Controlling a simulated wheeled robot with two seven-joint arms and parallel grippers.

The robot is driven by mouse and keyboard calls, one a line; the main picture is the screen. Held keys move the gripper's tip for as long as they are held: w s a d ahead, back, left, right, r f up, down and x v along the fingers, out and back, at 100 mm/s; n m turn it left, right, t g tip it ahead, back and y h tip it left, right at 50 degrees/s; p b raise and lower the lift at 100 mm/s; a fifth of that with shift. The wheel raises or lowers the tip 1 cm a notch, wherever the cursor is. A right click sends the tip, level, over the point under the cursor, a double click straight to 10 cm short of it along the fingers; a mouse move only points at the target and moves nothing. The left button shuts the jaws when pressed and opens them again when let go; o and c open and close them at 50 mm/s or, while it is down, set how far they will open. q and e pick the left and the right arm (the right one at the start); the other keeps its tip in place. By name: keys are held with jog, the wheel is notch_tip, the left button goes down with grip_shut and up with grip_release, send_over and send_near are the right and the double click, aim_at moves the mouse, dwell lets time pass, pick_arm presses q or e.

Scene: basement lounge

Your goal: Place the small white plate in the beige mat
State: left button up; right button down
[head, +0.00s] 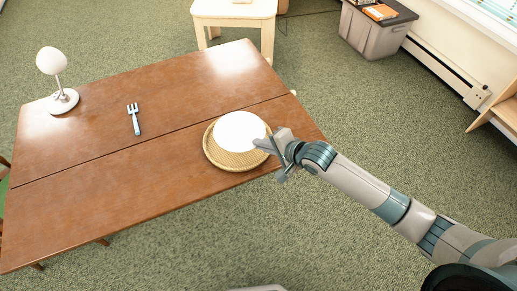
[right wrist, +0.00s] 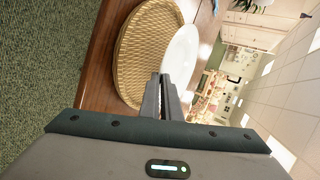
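The small white plate (head: 239,131) is over the round beige woven mat (head: 228,161) near the right end of the wooden table. My right gripper (head: 266,146) is at the plate's right rim, with its fingers close together on the rim. In the right wrist view the fingers (right wrist: 168,88) meet the near edge of the plate (right wrist: 180,58), and the mat (right wrist: 146,45) lies beneath it. Whether the plate touches the mat or is held slightly above it, I cannot tell. My left gripper is out of view.
A pale side table (head: 235,12) stands behind. A grey bin (head: 372,33) is at the back right. Open green carpet lies in front.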

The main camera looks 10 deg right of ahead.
aim_at(259, 157)
jog(key=shift+w+a+f, duration=0.25)
jog(key=shift+w+a, duration=0.15)
jog(key=shift+f+p, duration=0.45)
jog(key=shift+f, duration=1.55)
jog(key=shift+f, duration=0.1)
jog(key=c, duration=2.4)
grip_release()
jog(key=shift+f, duration=0.1)
jog(key=shift+o, duration=0.6)
jog(key=shift+r, duration=0.2)
jog(key=b+v, duration=0.1)
jog(key=v, duration=1.1)
